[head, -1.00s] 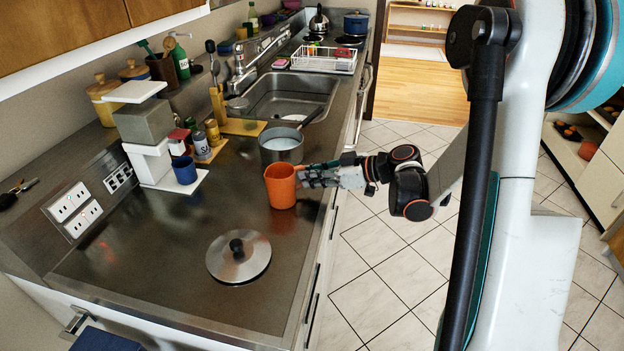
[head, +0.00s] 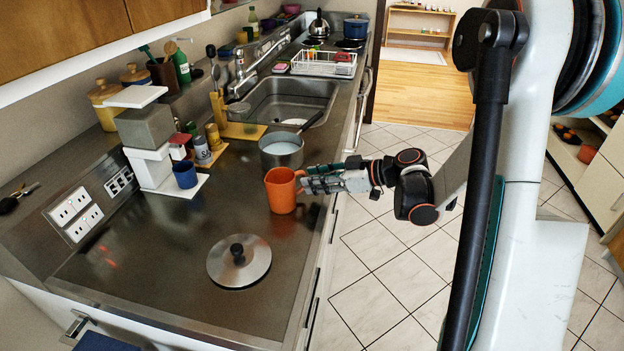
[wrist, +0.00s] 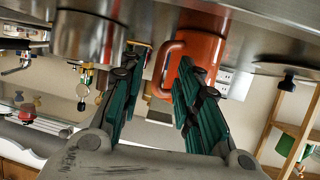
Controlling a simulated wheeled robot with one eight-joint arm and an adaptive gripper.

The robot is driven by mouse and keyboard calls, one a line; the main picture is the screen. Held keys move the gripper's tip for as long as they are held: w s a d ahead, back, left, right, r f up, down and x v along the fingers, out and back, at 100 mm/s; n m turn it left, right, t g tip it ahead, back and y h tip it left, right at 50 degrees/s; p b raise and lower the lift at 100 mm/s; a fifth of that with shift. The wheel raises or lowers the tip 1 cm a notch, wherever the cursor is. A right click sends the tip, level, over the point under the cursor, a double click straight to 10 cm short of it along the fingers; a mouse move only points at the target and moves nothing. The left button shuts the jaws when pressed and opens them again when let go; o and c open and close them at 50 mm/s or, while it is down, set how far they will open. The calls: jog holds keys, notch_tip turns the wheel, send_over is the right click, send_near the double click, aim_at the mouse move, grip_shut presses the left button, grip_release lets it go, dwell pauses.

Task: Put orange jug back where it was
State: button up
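The orange jug (head: 280,193) stands upright on the steel counter (head: 170,265), near its right edge, in front of the pot. Its handle faces right, toward my gripper (head: 306,179). In the wrist view the jug (wrist: 200,52) shows beyond my fingertips, with its handle in the gap between them. My gripper (wrist: 156,80) is open, its two green-and-black fingers apart and no grip on the handle visible. I cannot tell whether either finger touches the handle.
A steel pot (head: 281,150) with pale contents stands just behind the jug. A lid with a black knob (head: 238,262) lies in front. A blue mug (head: 185,174) stands to the left. The sink (head: 290,101) lies farther back.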

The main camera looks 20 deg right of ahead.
jog(key=p+v, duration=0.2)
jog(key=v, duration=0.8)
jog(key=shift+s+d+r+p, duration=0.2)
jog(key=shift+r+p, duration=0.05)
jog(key=shift+p, duration=0.1)
